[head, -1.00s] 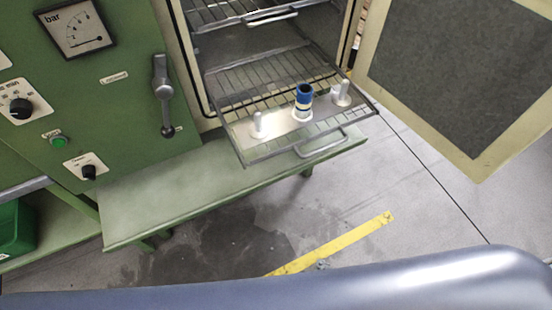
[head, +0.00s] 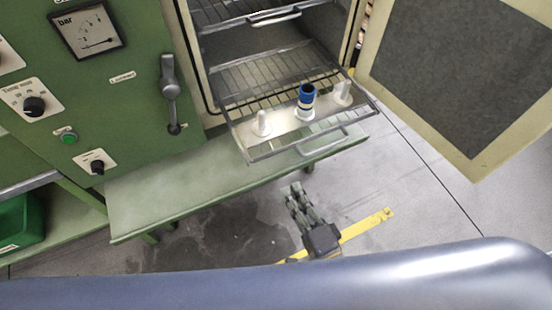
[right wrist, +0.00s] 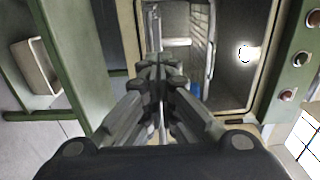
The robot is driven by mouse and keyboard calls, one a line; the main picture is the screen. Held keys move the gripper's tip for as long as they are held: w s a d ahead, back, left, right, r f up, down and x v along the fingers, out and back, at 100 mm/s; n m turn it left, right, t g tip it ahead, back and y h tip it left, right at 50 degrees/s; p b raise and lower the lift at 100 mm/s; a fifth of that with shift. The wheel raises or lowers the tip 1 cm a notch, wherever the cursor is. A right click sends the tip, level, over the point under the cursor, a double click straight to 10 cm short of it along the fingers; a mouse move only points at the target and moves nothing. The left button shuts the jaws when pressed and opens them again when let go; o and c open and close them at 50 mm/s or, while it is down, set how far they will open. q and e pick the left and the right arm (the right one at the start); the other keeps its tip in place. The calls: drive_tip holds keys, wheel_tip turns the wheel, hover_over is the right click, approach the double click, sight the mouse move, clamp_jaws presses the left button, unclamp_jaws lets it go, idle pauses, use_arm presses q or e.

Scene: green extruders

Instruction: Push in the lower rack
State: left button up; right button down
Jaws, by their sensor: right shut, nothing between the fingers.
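The lower rack (head: 262,82), a wire shelf, is slid partly out of the open oven chamber, with its front handle (head: 322,143) over the green bench. A metal plate (head: 284,128) at its front holds a blue-topped cylinder (head: 306,97) between two pale pegs. My right gripper (head: 295,192) is below and in front of the rack handle, apart from it, shut and empty. The right wrist view also shows its closed fingers (right wrist: 160,68), with the chamber beyond and the rack partly hidden behind them. My left gripper is not in view.
An upper rack (head: 245,12) sits in the chamber above. The oven door (head: 465,70) stands open at the right. The control panel (head: 110,100) with a lever (head: 170,90) is at the left. The green bench (head: 190,190) lies below; floor in front is clear.

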sight(271, 153)
drive_tip(key=p+x, duration=0.2)
drive_tip(key=x, duration=0.7)
drive_tip(key=shift+w+a, duration=0.1)
drive_tip(key=shift+w, duration=0.25)
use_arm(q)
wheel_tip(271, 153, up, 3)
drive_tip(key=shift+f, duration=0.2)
use_arm(e)
drive_tip(key=shift+w+f, duration=0.1)
drive_tip(key=shift+w, duration=0.05)
